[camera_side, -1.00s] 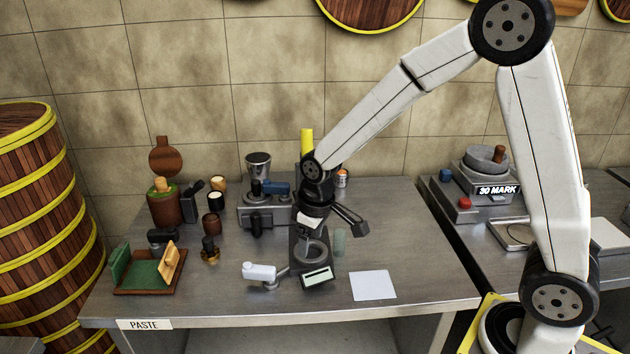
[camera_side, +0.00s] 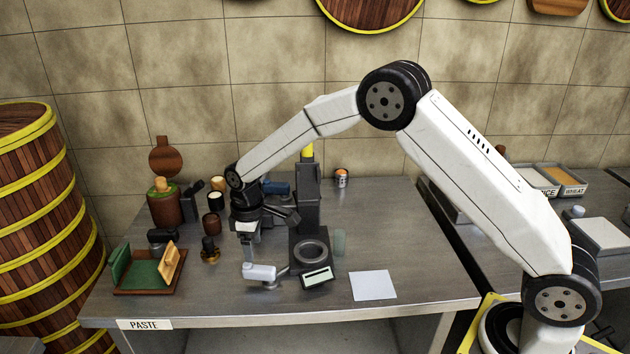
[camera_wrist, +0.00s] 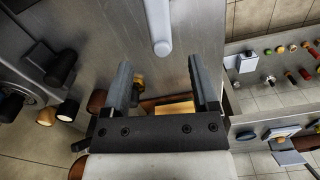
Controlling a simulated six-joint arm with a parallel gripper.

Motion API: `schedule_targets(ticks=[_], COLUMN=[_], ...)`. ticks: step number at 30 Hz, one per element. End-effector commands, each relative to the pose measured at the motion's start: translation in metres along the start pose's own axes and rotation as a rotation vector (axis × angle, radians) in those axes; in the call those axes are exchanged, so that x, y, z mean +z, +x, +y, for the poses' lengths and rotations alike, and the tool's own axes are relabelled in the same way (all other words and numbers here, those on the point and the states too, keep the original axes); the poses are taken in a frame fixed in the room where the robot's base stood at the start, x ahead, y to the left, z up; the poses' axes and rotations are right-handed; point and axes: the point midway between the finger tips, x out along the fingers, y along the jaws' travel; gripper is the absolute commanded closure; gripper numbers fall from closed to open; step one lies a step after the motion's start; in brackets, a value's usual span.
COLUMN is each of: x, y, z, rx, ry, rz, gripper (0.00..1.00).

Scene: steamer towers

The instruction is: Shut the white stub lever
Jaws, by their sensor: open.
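The white stub lever (camera_side: 259,272) sticks out to the left from the front of a dark grey machine (camera_side: 309,243) with a round ring, near the front of the bench. In the wrist view the lever (camera_wrist: 158,28) is a pale rod at top centre, beyond the fingertips and lined up with the gap between them. My gripper (camera_side: 247,257) points down just above and behind the lever's left end. In the wrist view my gripper (camera_wrist: 159,65) is open with nothing between its fingers. I cannot tell whether a finger touches the lever.
A tray with green panels (camera_side: 144,277) lies to the left. A brass-based tamper (camera_side: 210,250) and dark jars (camera_side: 212,224) stand behind it. A white sheet (camera_side: 373,285) lies flat to the right. The bench's front strip is mostly clear.

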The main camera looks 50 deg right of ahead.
Motion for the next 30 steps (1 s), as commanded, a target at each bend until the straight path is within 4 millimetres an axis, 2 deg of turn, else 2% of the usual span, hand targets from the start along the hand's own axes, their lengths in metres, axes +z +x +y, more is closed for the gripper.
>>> schedule_targets(ticks=[8,24,30], x=[0.001,0.000,0.000], y=[0.013,0.071,0.077], z=[0.000,0.000,0.000], rx=[-0.001,0.001,0.002], ry=[0.001,0.001,0.001], rz=[-0.002,0.003,0.004], gripper=[0.24,0.24,0.24])
